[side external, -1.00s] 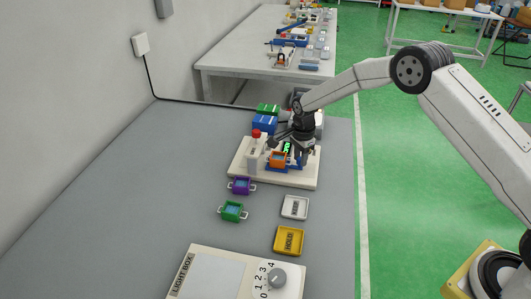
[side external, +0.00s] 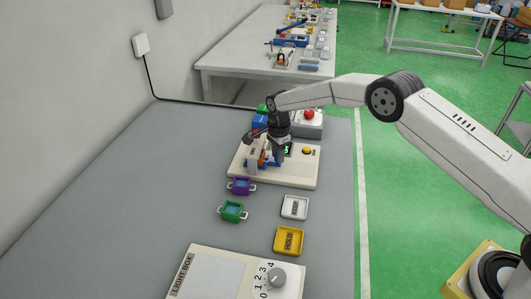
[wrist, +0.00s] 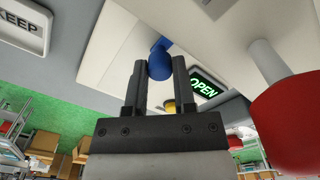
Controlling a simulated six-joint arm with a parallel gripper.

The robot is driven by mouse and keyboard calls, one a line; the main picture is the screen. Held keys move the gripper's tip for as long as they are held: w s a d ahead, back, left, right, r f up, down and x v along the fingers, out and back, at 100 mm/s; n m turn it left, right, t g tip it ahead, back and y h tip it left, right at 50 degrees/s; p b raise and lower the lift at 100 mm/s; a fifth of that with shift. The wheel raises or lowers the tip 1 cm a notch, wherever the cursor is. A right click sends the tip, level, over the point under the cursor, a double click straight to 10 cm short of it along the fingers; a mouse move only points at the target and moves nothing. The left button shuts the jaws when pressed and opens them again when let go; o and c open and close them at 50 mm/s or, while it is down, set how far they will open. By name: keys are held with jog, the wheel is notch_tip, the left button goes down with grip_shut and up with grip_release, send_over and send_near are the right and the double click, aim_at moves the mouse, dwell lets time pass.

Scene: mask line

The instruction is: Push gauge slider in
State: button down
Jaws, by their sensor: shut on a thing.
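The gauge (side external: 290,179) is a cream base plate with an upright cream post (side external: 251,157) at its left. My gripper (wrist: 160,70) is shut on the blue slider knob (wrist: 159,60), with one dark finger on each side. In the side view my gripper (side external: 276,160) is low over the gauge, close to the post, and hides much of the slider. An orange frame (side external: 262,159) shows beside the post. A lit green display (wrist: 204,87) reads OPEN. A red knob (wrist: 290,110) on a pale rod is large at right in the wrist view.
A yellow button (side external: 307,151) is on the gauge's right. A red button (side external: 309,114) on a grey box stands behind. Purple (side external: 241,186) and green (side external: 233,211) frames, a KEEP tray (side external: 295,207), a HOLD tray (side external: 289,241) and a light box (side external: 213,276) are in front. The table's left is clear.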

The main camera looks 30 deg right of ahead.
aim_at(276, 155)
jog(key=shift+w+a+r, duration=0.15)
jog(key=shift+w+a, duration=0.05)
jog(key=shift+w, duration=0.05)
jog(key=shift+c, duration=2.4)
grip_release()
jog(key=shift+o, duration=0.2)
jog(key=shift+s, duration=0.1)
jog(key=shift+r, duration=3.85)
